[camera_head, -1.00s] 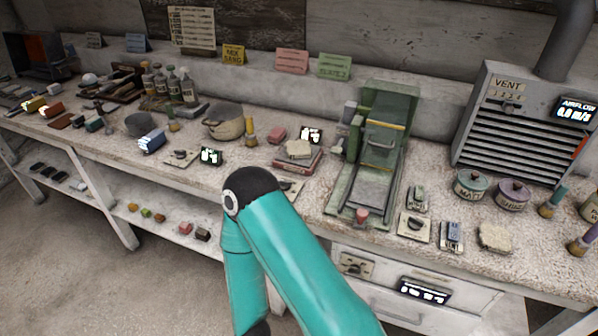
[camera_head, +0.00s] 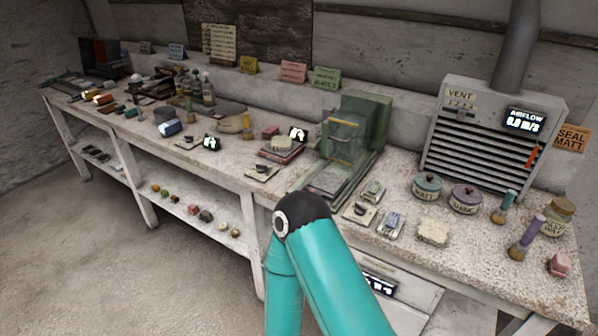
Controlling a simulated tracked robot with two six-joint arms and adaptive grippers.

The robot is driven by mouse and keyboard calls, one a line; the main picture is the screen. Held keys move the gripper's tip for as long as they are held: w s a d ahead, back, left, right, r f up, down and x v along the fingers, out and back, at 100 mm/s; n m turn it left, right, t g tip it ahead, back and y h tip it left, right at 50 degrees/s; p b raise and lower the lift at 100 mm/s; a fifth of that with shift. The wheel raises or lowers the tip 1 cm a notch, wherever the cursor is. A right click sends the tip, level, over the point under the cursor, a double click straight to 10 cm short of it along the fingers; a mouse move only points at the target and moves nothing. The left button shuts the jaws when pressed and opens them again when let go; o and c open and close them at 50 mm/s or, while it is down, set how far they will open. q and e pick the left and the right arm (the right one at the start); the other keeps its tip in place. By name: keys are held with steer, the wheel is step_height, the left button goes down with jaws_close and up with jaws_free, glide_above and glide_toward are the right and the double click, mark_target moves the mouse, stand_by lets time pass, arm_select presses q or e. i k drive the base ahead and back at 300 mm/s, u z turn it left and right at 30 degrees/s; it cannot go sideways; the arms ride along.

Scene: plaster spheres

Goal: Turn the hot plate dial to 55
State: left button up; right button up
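A flat reddish slab with a pale piece on top (camera_head: 281,147), perhaps the hot plate, sits mid-bench beside a small lit display (camera_head: 298,134). A dark dial on a pale plate (camera_head: 262,172) lies in front of it. Similar dials sit farther left (camera_head: 187,143) and in front of the green machine (camera_head: 360,212). Which dial belongs to the hot plate is not clear, and the display digits are too small to read. Neither gripper is in view. Only a teal arm of mine shows, bent at its dark elbow in front of the bench.
The green machine (camera_head: 352,140) stands tall right of the slab. A vent unit (camera_head: 492,135), lidded pots (camera_head: 427,187) and brushes fill the right end. A grey bowl (camera_head: 231,121) and bottles stand to the left. Open floor (camera_head: 90,260) lies in front.

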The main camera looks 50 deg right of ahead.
mark_target(262, 168)
steer(key=z, duration=0.15)
steer(key=k, duration=0.35)
steer(key=z, duration=0.7)
steer(key=i, duration=0.85)
steer(key=z, duration=0.05)
